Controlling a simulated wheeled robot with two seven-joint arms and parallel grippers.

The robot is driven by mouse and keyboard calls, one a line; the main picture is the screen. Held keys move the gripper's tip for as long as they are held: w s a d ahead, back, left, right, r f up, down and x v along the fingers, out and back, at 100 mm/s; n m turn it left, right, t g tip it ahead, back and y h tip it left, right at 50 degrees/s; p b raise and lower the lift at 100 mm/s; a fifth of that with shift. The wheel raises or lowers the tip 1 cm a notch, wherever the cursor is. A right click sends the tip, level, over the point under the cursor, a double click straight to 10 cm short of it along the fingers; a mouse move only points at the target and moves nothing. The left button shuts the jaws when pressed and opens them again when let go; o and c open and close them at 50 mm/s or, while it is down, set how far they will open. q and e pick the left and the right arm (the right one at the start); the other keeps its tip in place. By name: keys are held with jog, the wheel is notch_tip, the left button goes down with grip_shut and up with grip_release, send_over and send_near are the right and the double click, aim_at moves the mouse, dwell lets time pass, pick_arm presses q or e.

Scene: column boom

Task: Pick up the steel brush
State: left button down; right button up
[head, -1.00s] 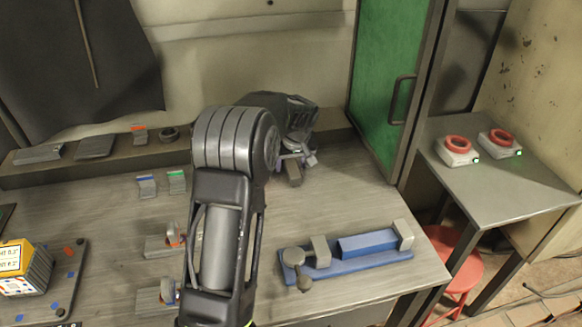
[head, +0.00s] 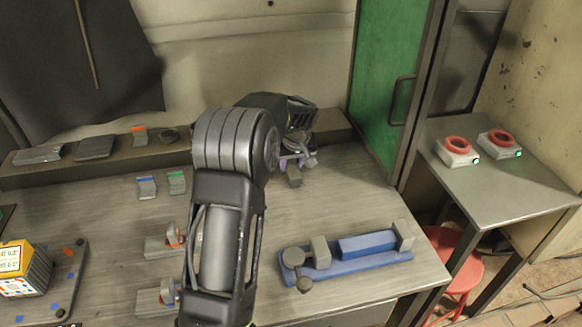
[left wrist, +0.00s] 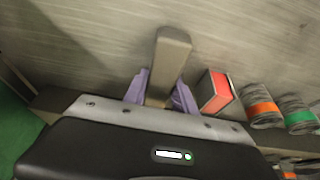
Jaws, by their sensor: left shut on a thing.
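A grey-brown bar, which I take to be the steel brush (left wrist: 170,55), stands out from between the purple fingers of my left gripper (left wrist: 160,94) in the left wrist view. The gripper is shut on it. In the head view my left gripper (head: 292,163) is at the back of the workbench, with the bar's end (head: 294,177) showing below the fingers. Bristles cannot be made out, and the part inside the jaws is hidden. I cannot tell whether the bar touches the bench. My right gripper is not in view.
A blue vise-like fixture (head: 365,243) lies at the bench's front right. Blue- and green-banded pieces (head: 177,182) lie left of my arm. A red-faced box (left wrist: 216,90) stands beside the gripper. A green door (head: 395,75) is at the back right.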

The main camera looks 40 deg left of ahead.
aim_at(290, 162)
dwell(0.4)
pick_arm(q)
jog(key=shift+r+p, duration=0.35)
jog(key=shift+r, duration=0.1)
notch_tip(290, 162, up, 9)
jog(key=shift+f+b, duration=0.1)
jog(key=shift+b, duration=0.6)
jog(key=shift+r, duration=0.4)
jog(key=shift+a, duration=0.1)
